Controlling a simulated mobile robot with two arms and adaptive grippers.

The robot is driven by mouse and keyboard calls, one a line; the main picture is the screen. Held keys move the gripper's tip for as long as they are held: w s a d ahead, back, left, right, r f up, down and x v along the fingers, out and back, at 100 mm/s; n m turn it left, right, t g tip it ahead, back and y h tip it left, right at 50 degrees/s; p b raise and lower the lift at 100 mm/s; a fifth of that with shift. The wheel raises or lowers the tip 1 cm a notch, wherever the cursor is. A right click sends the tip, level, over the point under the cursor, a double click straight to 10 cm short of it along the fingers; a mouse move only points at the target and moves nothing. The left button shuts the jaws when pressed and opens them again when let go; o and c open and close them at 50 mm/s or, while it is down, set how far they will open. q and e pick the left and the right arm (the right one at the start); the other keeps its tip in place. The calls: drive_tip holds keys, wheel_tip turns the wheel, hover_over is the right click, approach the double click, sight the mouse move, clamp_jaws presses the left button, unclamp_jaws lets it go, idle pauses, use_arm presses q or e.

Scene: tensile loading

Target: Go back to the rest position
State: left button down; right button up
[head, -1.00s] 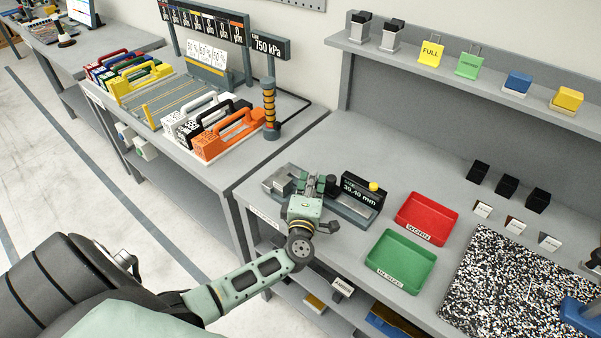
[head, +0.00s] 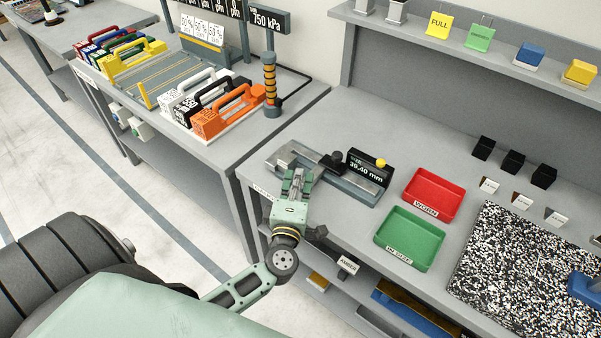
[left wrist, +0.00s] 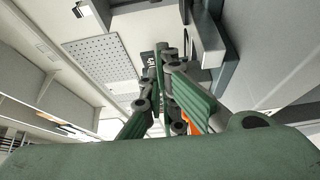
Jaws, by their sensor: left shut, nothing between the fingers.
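My left gripper (head: 297,184) is shut and empty. In the head view it is at the front edge of the grey bench, at the near left end of the measuring fixture (head: 345,183), whose display reads 39.40 mm. I cannot tell from this view whether the fingers touch the fixture. My right gripper is not in view.
A red tray (head: 432,194) and a green tray (head: 409,238) sit right of the fixture. A speckled mat (head: 520,275) lies farther right. Coloured handled blocks, including an orange one (head: 228,112), stand on the left table. Open floor (head: 130,190) lies left of the bench.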

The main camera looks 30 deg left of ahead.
use_arm(q)
drive_tip(key=shift+d, duration=0.15)
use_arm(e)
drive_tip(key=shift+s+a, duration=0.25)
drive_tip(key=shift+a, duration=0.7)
